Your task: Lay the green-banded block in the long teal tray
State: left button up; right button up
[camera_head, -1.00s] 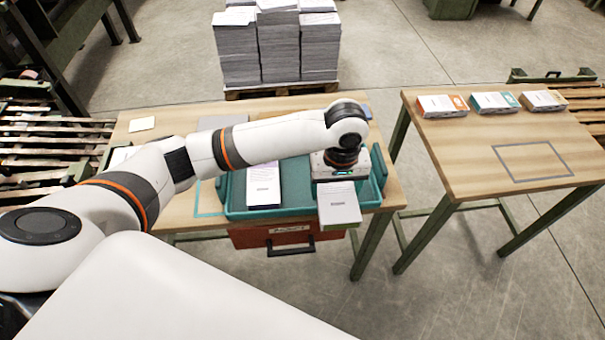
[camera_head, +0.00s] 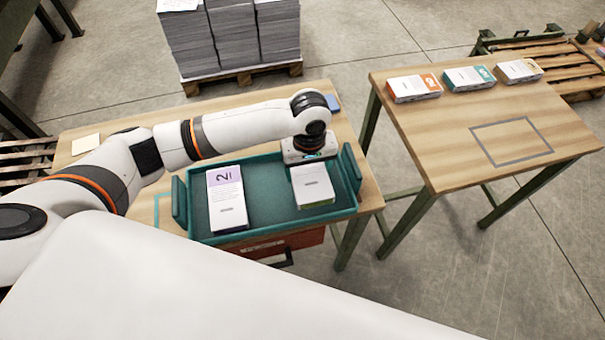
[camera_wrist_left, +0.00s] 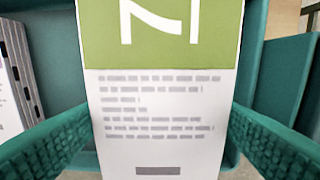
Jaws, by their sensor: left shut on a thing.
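The green-banded block (camera_head: 313,187) is white, with a wide green band (camera_wrist_left: 160,35) at one end in the left wrist view. It lies over the right part of the long teal tray (camera_head: 268,232), inside its rim; I cannot tell whether it touches the tray floor. My left gripper (camera_head: 309,163) is shut on the block, with a textured finger on each side in the left wrist view (camera_wrist_left: 160,140). The gripper body hides the block's far end in the head view. My right gripper is not in view.
A purple-banded block (camera_head: 226,203) lies in the tray's left part, with bare floor between the two. Orange (camera_head: 414,88), teal (camera_head: 469,78) and yellow-orange (camera_head: 519,71) banded blocks lie on the right table (camera_head: 440,130), behind an empty grey outline (camera_head: 511,141). Paper stacks (camera_head: 232,35) stand behind.

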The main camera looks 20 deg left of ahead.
aim_at(308, 178)
pick_arm(q)
jog(key=shift+f, duration=0.35)
notch_tip(308, 178, down, 3)
jog(key=shift+w+f, duration=0.15)
jog(key=shift+f, duration=0.2)
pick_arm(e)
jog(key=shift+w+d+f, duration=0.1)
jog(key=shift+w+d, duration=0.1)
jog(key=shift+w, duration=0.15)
pick_arm(q)
jog(key=o, duration=1.1)
jog(key=shift+f, duration=0.1)
jog(key=shift+o, duration=0.2)
notch_tip(308, 178, up, 12)
jog(key=shift+r, duration=0.15)
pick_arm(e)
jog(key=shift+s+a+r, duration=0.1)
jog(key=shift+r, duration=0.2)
